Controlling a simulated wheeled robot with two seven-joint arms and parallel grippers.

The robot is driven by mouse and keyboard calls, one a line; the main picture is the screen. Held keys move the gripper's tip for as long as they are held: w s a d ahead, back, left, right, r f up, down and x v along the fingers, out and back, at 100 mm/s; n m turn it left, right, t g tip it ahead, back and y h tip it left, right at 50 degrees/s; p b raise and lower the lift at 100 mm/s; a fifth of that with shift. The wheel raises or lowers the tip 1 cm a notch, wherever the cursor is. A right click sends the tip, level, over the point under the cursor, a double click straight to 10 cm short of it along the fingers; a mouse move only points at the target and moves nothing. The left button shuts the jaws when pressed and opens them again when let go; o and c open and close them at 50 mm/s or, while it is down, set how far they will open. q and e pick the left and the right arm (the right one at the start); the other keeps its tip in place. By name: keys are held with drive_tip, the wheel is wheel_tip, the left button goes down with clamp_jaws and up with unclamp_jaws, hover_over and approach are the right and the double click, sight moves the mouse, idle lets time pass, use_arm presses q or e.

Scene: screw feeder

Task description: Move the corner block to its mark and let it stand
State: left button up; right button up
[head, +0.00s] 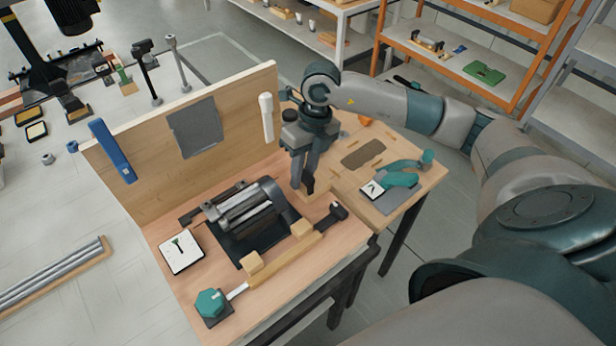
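My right gripper (307,188) points down at the right part of the workbench (190,322), beside the black roller device. A pale wooden block (316,197) shows at its fingertips, partly hidden by them. I cannot tell whether the fingers hold it or whether it rests on the bench. Two more small wooden blocks stand in front of the roller device, one at the left (253,263) and one at the right (302,229). I cannot tell for sure which block is the corner block. I cannot make out its mark. My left gripper is not in view.
The roller device (245,216) fills the bench's middle, with a wooden bar (285,262) before it. A white card (181,250) and a teal knob (210,303) are at the left. A wooden back panel (150,180) stands behind. A side table (405,196) holds teal tools.

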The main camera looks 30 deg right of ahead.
drive_tip(key=shift+a, duration=0.15)
idle(0.3)
drive_tip(key=shift+s+a, duration=0.15)
drive_tip(key=shift+a, duration=1.25)
drive_tip(key=o, duration=1.1)
drive_tip(key=shift+c, duration=0.2)
drive_tip(key=shift+d, duration=0.1)
drive_tip(key=shift+c, duration=0.5)
drive_tip(key=shift+r, duration=0.15)
wheel_tip(320, 180, up, 7)
drive_tip(key=d+p, duration=0.1)
drive_tip(key=p, duration=0.2)
drive_tip(key=shift+d+f, duration=0.2)
drive_tip(key=shift+p, duration=0.3)
